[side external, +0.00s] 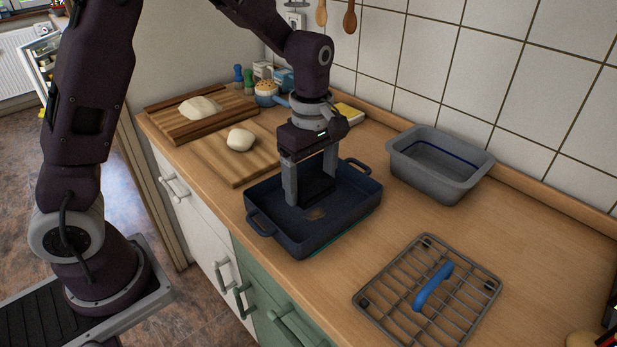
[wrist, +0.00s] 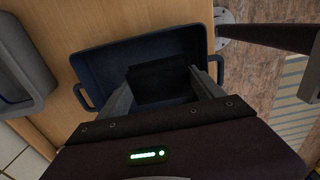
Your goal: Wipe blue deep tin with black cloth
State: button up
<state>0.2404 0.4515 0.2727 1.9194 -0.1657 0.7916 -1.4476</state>
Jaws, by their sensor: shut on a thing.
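The blue deep tin (side external: 350,211) stands on the wooden counter, a rectangular pan with a handle at each end. It also shows in the wrist view (wrist: 105,64). A brownish patch (side external: 315,214) marks its floor. My gripper (side external: 311,190) reaches down inside the tin, its fingers pointing at the floor. It is shut on the black cloth (side external: 317,187), a dark folded piece between the fingers, which shows in the wrist view too (wrist: 160,84). The cloth is low in the tin; I cannot tell whether it touches the floor.
A grey deep tin (side external: 470,183) stands to the right near the tiled wall. Cutting boards (side external: 222,170) with dough (side external: 240,139) are at the left. Jars (side external: 266,94) stand behind. Counter between tin and rack is clear.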

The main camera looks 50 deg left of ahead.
send_over(311, 221)
jog(key=shift+s+f, duration=0.1)
jog(key=shift+f, duration=2.6)
jog(key=shift+w+f, duration=0.2)
jog(key=shift+f, duration=1)
jog(key=shift+c, duration=0.6)
jog(key=shift+w+f, duration=0.1)
jog(key=shift+w, duration=1.5)
jog(key=shift+s, duration=1.7)
jog(key=shift+r, duration=4.1)
